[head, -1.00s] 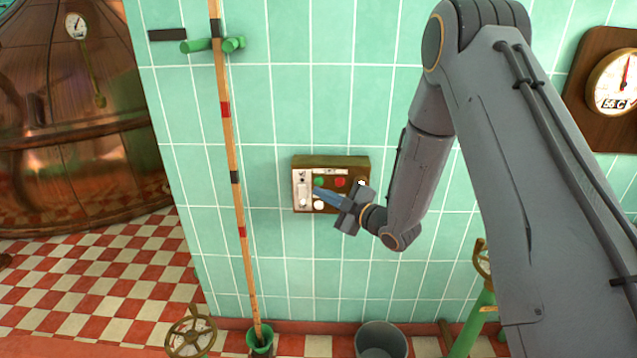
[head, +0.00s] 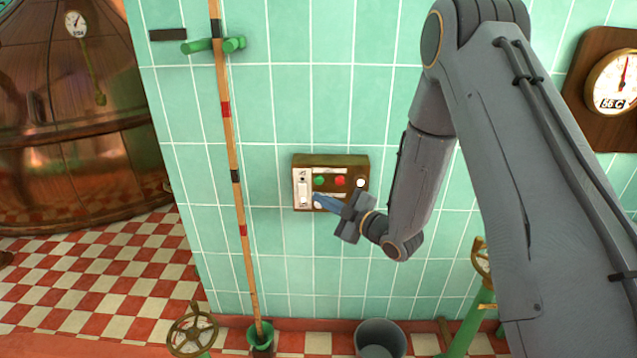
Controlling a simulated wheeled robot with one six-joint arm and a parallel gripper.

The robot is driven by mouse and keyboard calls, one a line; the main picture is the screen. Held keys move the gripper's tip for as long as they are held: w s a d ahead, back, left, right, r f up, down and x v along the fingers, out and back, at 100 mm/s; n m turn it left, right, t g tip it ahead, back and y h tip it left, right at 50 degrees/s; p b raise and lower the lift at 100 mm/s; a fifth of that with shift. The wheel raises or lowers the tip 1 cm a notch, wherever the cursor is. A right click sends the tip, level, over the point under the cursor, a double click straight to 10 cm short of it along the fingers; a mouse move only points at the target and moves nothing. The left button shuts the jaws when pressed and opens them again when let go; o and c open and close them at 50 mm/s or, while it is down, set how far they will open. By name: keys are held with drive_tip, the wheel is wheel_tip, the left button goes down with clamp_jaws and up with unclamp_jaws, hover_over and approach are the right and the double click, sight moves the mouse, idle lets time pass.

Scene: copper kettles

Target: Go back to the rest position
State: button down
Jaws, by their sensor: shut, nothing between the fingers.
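My gripper (head: 322,203) is shut and empty, with its blue fingers pointing left. In the picture it lies over the lower part of a brown control box (head: 330,160) on the tiled wall. The box shows a green button (head: 319,181), a red button (head: 340,181), a white knob (head: 361,183) and a white switch plate (head: 302,188) at its left. My fingers hide part of the lower row. I cannot tell whether the fingertips touch the box.
A striped wooden pole (head: 237,200) stands left of the box in a green holder. A grey bucket (head: 381,340) and a handwheel (head: 193,331) are below. A gauge (head: 612,82) hangs at right. A copper kettle (head: 70,170) stands at far left. The wall above the box is clear.

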drive_tip(key=s+d+m+g+h, duration=0.2)
drive_tip(key=s+d+m+h, duration=0.1)
drive_tip(key=d+m+h, duration=0.3)
drive_tip(key=s+d+m+g+h, duration=0.2)
drive_tip(key=s+d+m+h, duration=0.2)
drive_tip(key=d, duration=0.5)
drive_tip(key=s+d+r+m+g+h, duration=0.1)
drive_tip(key=s+m+g, duration=0.2)
drive_tip(key=s, duration=0.9)
drive_tip(key=s+d+r+m+g+h, duration=0.1)
drive_tip(key=s+m+g, duration=0.3)
drive_tip(key=s, duration=0.7)
drive_tip(key=shift+s+d+r+m, duration=0.35)
drive_tip(key=shift+d+r+m, duration=0.15)
drive_tip(key=shift+d+m, duration=0.3)
